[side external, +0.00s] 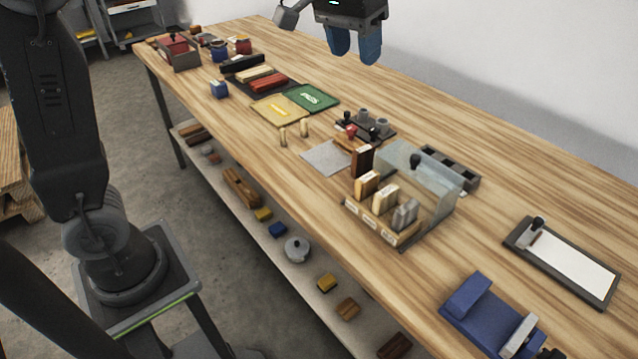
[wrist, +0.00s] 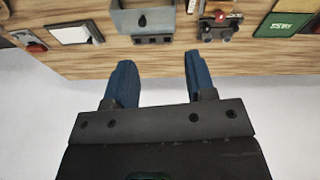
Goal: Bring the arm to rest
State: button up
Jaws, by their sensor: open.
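My gripper (side external: 356,46) hangs at the top of the side external view, high above the far edge of the wooden table (side external: 480,140). Its two blue fingers point down, apart, with nothing between them. In the wrist view my gripper (wrist: 158,78) also shows open and empty, with the pale floor or wall behind the fingers and the table edge beyond them. My gripper touches nothing on the table.
On the table stand a clear-walled box with blocks (side external: 428,190), a white board in a dark frame (side external: 570,262), a blue fixture (side external: 480,308), a green mat (side external: 314,97), a yellow mat (side external: 279,109) and an open-topped box (side external: 184,62). Bare wood lies along the far side.

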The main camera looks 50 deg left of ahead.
jog(key=s+a+f+t, duration=0.1)
jog(key=s+f, duration=0.2)
jog(key=s, duration=0.4)
jog(key=s+a+f+m+t, duration=0.1)
jog(key=s+f, duration=0.2)
jog(key=s, duration=0.4)
jog(key=s+a+f, duration=0.1)
jog(key=s+f, duration=0.3)
jog(key=s, duration=0.4)
jog(key=shift+a+t, duration=0.35)
jog(key=shift+t, duration=0.05)
